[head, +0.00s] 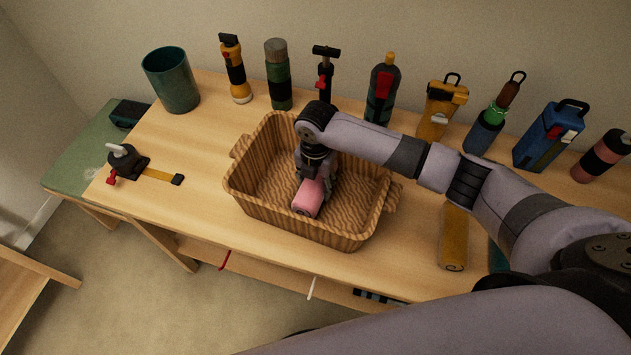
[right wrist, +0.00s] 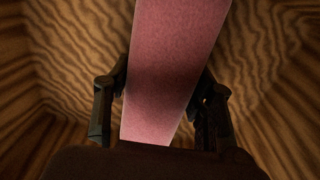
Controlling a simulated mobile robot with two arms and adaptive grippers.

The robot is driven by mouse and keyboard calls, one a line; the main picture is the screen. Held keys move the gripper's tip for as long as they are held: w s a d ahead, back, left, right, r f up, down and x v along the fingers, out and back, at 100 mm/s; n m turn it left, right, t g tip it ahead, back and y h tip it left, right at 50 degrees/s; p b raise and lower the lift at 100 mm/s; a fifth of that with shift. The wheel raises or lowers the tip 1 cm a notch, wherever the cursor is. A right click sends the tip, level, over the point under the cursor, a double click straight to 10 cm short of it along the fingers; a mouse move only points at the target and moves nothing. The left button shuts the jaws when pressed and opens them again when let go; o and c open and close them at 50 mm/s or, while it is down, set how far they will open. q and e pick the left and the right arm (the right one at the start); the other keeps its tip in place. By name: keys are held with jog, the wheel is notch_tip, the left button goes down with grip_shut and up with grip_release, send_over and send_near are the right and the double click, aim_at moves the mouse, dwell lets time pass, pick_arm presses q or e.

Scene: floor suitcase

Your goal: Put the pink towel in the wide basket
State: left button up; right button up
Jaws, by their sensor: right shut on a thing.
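The wide basket (head: 250,203) is brown, wood-patterned and open, and stands on the wooden table. The pink towel (head: 308,198) is a rolled bundle inside the basket's walls, low near its floor. My right gripper (head: 314,186) reaches down into the basket and is shut on the towel. In the right wrist view the towel (right wrist: 175,65) lies between the two fingers (right wrist: 160,115), with the basket's inner walls (right wrist: 60,60) around it. I cannot tell whether the towel touches the basket floor. My left gripper is not in view.
A row of bottles and tools stands along the back, including a blue container (head: 547,137). A teal bin (head: 171,80) is at the back left. A clamp-like tool (head: 126,161) lies at the left. A rolled mustard towel (head: 454,237) lies right of the basket.

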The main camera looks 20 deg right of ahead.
jog(key=o, duration=1.2)
jog(key=shift+f, duration=0.1)
jog(key=shift+o, duration=0.2)
notch_tip(320, 180, up, 12)
jog(key=shift+r+b, duration=0.15)
jog(key=shift+b, duration=0.25)
